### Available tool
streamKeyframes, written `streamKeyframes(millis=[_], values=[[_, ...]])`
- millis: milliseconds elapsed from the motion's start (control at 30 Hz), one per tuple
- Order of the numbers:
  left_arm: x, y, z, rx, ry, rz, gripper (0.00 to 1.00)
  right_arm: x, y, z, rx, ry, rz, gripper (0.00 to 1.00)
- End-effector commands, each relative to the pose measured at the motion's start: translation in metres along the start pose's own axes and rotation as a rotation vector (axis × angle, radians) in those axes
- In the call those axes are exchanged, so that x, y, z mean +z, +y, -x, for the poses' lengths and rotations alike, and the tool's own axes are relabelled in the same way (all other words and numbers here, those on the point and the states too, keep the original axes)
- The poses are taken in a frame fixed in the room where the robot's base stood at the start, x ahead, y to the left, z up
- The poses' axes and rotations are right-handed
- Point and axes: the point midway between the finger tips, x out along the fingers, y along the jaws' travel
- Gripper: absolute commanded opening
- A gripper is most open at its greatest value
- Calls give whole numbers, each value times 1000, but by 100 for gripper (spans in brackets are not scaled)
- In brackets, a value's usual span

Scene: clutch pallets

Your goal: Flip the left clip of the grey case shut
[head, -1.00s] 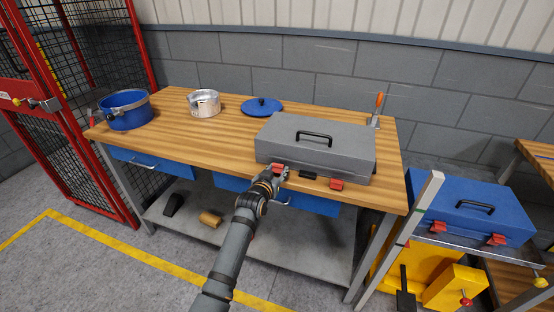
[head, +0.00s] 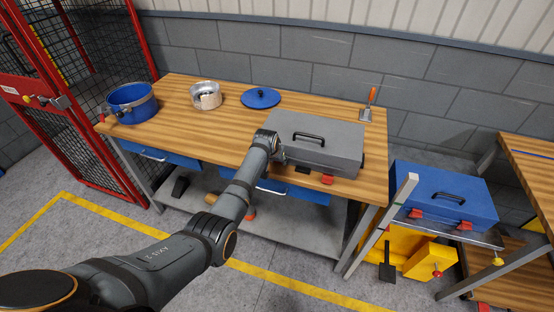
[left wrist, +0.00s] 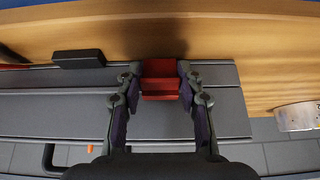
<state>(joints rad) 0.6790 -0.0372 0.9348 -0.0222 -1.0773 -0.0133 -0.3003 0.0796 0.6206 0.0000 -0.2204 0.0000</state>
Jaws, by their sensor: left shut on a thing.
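The grey case (head: 340,142) lies closed on the wooden workbench (head: 222,130), its black handle on top. My left gripper (head: 274,148) is at the left end of the case's front side and hides the left clip in the head view. In the left wrist view the red left clip (left wrist: 160,78) sits between the two fingers of the gripper (left wrist: 158,84), which is shut on it. I cannot tell the clip's exact angle. The red right clip (head: 327,180) shows on the case front. My right gripper is not in view.
A black latch plate (left wrist: 78,59) is on the case front beside the clip. A blue case (head: 440,190) is at right.

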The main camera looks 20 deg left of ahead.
Motion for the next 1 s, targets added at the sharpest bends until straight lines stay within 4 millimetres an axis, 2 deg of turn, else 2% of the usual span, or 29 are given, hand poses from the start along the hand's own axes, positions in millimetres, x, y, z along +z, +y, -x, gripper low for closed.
streamKeyframes(millis=[667,700,867,1000], values=[[-2,0,-1,0,-64,0,6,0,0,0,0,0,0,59],[-2,0,-1,0,-64,0,38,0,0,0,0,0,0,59],[-2,0,-1,0,-64,0,60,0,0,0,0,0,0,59],[-2,0,-1,0,-64,0,60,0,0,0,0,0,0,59]])
